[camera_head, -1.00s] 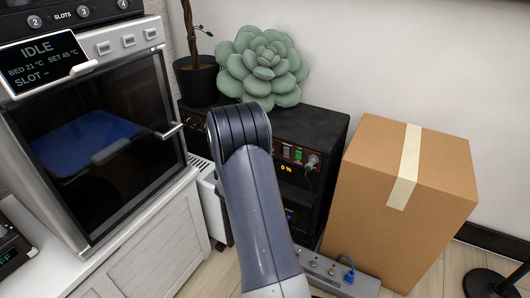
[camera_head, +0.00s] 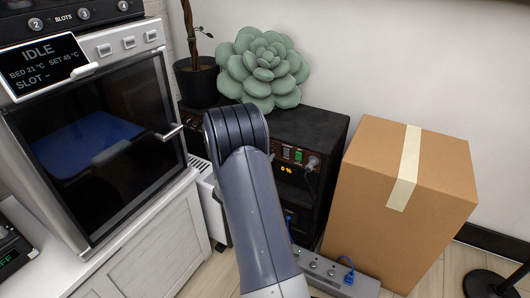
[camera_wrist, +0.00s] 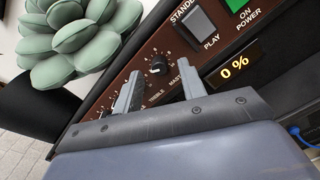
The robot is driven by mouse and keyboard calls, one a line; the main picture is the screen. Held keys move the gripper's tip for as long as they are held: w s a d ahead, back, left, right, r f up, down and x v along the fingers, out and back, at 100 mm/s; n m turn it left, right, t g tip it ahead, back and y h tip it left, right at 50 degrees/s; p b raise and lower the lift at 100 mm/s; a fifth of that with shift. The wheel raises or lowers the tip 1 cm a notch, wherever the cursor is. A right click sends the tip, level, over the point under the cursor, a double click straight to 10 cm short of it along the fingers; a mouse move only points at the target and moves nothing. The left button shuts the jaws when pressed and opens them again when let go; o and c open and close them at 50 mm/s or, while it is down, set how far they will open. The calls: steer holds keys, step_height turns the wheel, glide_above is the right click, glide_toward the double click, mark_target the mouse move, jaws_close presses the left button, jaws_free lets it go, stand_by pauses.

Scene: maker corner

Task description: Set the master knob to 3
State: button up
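The master knob (camera_wrist: 157,65) is a small black knob with a light pointer mark on the brown amplifier panel, by the MASTER lettering in the wrist view. Its setting is too small to read surely. The amber display (camera_wrist: 234,67) reads 0 %. My gripper (camera_wrist: 161,73) is open, with the knob seen between and just beyond its fingertips; I cannot tell whether they touch it. The TREBLE lettering is partly between the fingers, and other knobs are hidden behind the left finger. In the head view my arm hides the gripper and knob; the amplifier (camera_head: 315,130) stands behind it.
A power strip (camera_head: 330,272) lies on the floor in front. A machine with a glass door (camera_head: 90,150) stands left.

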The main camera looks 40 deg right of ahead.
steer(key=p+v, duration=0.2)
steer(key=v, duration=0.7)
steer(key=shift+s+a+p, duration=0.2)
steer(key=shift+a+p, duration=0.1)
steer(key=shift+a, duration=0.05)
steer(key=shift+d, duration=0.15)
steer(key=b+x, duration=0.3)
steer(key=x, duration=0.7)
steer(key=shift+w+d, duration=0.2)
steer(key=shift+d, duration=0.1)
steer(key=shift+a, duration=0.1)
